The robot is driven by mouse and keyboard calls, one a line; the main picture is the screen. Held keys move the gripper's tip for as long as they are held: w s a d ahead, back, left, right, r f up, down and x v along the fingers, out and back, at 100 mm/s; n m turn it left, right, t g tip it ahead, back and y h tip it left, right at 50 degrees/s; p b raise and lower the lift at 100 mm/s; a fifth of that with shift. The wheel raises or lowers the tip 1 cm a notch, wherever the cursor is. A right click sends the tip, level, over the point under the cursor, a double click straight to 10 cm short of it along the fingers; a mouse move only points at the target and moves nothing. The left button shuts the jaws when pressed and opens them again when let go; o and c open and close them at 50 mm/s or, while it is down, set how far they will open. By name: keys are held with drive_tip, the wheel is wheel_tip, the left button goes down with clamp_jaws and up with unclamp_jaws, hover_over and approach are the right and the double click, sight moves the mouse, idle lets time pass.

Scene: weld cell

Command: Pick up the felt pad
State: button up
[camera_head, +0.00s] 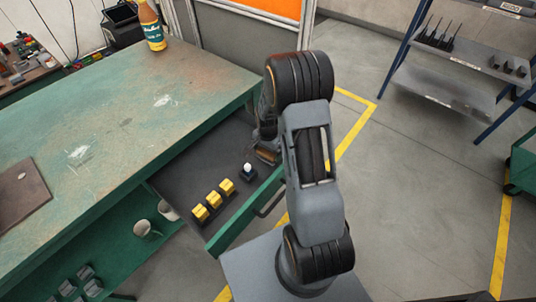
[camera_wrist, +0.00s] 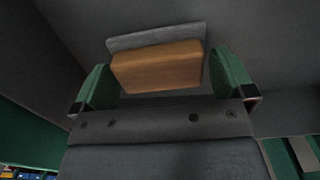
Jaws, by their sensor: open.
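The felt pad (camera_wrist: 157,68) looks like a tan-brown block with a grey layer along its far side. In the wrist view it lies between the two green fingers of my gripper (camera_wrist: 164,82), on a dark floor. The fingers are apart, with a small gap visible at the right side; contact at the left is hard to tell. In the head view my gripper reaches down into the open drawer (camera_head: 183,172) under the workbench. A brown bit beside it may be the pad, but my arm hides most of that spot.
Several yellow pieces (camera_head: 213,199) and a small black item with a white top (camera_head: 247,169) lie in the drawer. The green workbench (camera_head: 110,115) stands left, with a bottle (camera_head: 151,27) on it. Cups (camera_head: 143,229) sit on the lower shelf. Open floor (camera_head: 420,190) lies right.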

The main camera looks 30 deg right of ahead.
drive_tip(key=shift+f, duration=0.2)
drive_tip(key=shift+c, duration=0.3)
drive_tip(key=c, duration=0.7)
drive_tip(key=shift+r, duration=0.1)
drive_tip(key=shift+r, duration=0.55)
wheel_tip(320, 180, up, 3)
drive_tip(key=shift+s+a+f+p, duration=0.1)
drive_tip(key=shift+f+p, duration=0.1)
drive_tip(key=shift+p, duration=0.2)
drive_tip(key=s+a+r+p, duration=0.2)
drive_tip(key=s+a+r, duration=0.5)
drive_tip(key=s+r, duration=0.2)
drive_tip(key=shift+s+a, duration=0.25)
drive_tip(key=shift+s, duration=1)
